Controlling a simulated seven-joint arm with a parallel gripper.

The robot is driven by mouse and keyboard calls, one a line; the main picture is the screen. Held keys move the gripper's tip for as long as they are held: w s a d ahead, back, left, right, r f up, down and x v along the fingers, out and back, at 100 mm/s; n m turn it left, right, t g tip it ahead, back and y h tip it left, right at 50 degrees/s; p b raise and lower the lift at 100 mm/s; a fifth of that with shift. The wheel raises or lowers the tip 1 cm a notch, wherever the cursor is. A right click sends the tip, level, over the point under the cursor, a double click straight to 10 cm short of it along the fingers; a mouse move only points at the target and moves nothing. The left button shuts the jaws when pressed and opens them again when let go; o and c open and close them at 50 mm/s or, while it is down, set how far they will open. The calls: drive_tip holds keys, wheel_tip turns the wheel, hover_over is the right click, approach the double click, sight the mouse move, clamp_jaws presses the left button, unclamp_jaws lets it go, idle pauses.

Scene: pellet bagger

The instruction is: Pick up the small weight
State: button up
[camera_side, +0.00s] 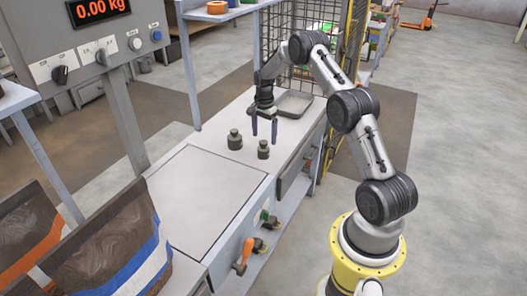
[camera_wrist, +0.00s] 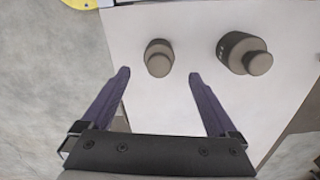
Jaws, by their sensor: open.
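The small weight (camera_side: 263,150), a dark grey knobbed cylinder, stands upright on the light bench top. In the wrist view the small weight (camera_wrist: 159,58) lies between the lines of my fingers, just beyond their tips. The larger weight (camera_side: 235,140) stands to its left in the side view and shows on the right in the wrist view (camera_wrist: 243,54). My gripper (camera_side: 264,138) points down above the small weight, open and empty. Its two purple fingers are spread wider than the small weight in the wrist view (camera_wrist: 158,74).
A shallow grey tray (camera_side: 293,104) sits behind my gripper on the bench. A flat scale plate (camera_side: 190,195) lies at the front, with a display (camera_side: 99,9) reading 0.00 kg. Filled bags (camera_side: 115,245) stand at lower left. A wire mesh panel (camera_side: 290,60) rises behind.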

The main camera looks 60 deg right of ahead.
sight(263, 148)
drive_tip(key=shift+a+f, duration=0.15)
drive_tip(key=shift+f, duration=1.6)
drive_tip(key=shift+a+f, duration=0.1)
drive_tip(key=shift+f, duration=1.6)
clamp_jaws()
drive_tip(key=shift+r, duration=0.15)
